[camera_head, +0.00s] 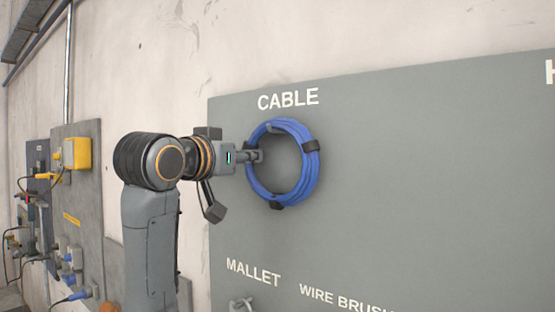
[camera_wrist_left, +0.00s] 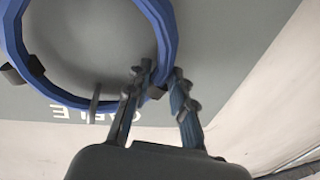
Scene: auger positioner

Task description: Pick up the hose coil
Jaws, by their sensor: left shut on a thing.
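A blue coil (camera_head: 311,177) with dark straps hangs flat against the grey board under the word CABLE. It also shows in the wrist view (camera_wrist_left: 13,38), where its ring runs down between my fingers. My left gripper (camera_head: 259,156) reaches in from the left and is shut on the coil's left side. In the wrist view the two fingers of my left gripper (camera_wrist_left: 162,76) stand on either side of the ring. The part of the coil behind the fingers is hidden. My right gripper is in neither view.
The grey board (camera_head: 420,190) fills the right side and carries the labels MALLET and WIRE BRUSH below. A peg (camera_wrist_left: 95,103) stands out from the board inside the ring. A metal hook (camera_head: 241,304) sits under MALLET. Electrical boxes (camera_head: 78,153) and cables line the wall at left.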

